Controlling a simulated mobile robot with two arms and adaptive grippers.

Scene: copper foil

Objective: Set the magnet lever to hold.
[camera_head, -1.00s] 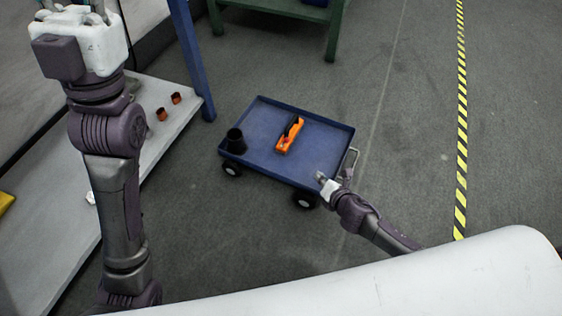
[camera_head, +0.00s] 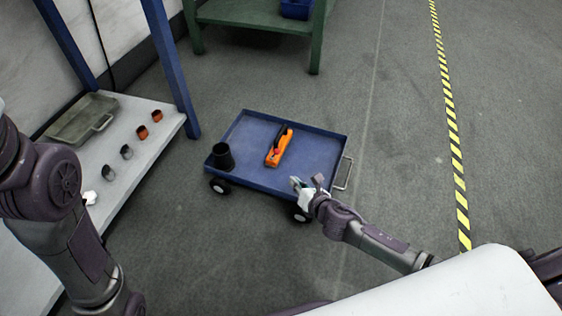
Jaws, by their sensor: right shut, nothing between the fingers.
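An orange block-shaped device (camera_head: 277,151) with a black bar along it and a small red spot lies on the blue cart (camera_head: 315,150), near the middle of its tray. It looks like the magnet; its lever's setting is too small to tell. My right gripper (camera_head: 296,184) is shut and empty at the cart's near edge, below and right of the orange device and apart from it.
A black cup (camera_head: 222,156) stands in the cart's left corner. A grey bench (camera_head: 165,130) at left holds several small cups and a grey tray (camera_head: 82,118). A green table (camera_head: 255,15) stands behind. The floor right of the cart is clear.

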